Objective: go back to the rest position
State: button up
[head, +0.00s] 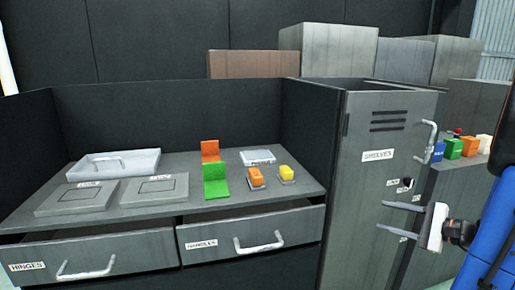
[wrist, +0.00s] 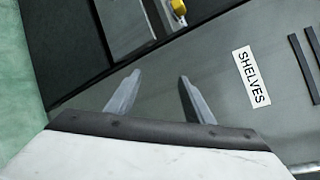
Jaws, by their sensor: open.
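My gripper (head: 403,201) is at the right of the head view, in front of the grey locker door labelled SHELVES (head: 360,205). Its two fingers are apart and point left, with nothing between them. In the wrist view my gripper (wrist: 158,98) also shows spread fingers and an empty gap. The SHELVES label (wrist: 251,77) is to the right of the fingers there. The wrist view does not show clearly whether the fingers touch the door; they look apart from it.
A workbench (head: 135,216) holds a grey tray (head: 113,164), an orange bracket (head: 210,151), a green bracket (head: 216,182) and small orange and yellow parts. The HINGES drawer (head: 90,262) and HANDLES drawer (head: 250,232) are below. Coloured blocks (head: 454,149) stand on a cabinet at right. The locker's handle (head: 430,142) protrudes.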

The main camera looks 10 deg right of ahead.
jog(key=s+a+f+n+g, duration=0.1)
jog(key=s+a+n+g, duration=0.25)
jog(key=a, duration=0.55)
jog(key=s+a+f+n+g, duration=0.2)
jog(key=a+n+g, duration=0.2)
jog(key=a, duration=0.6)
jog(key=s+a+r+n+h, duration=0.1)
jog(key=s+a+n+h, duration=0.2)
jog(key=s+n+h, duration=0.5)
jog(key=s+n, duration=0.3)
jog(key=s, duration=0.1)
jog(key=shift+s+r+g, duration=0.15)
jog(key=shift+s+g, duration=0.1)
jog(key=shift+g, duration=0.1)
jog(key=shift+a+n, duration=0.1)
jog(key=shift+n, duration=0.15)
dwell(0.6)
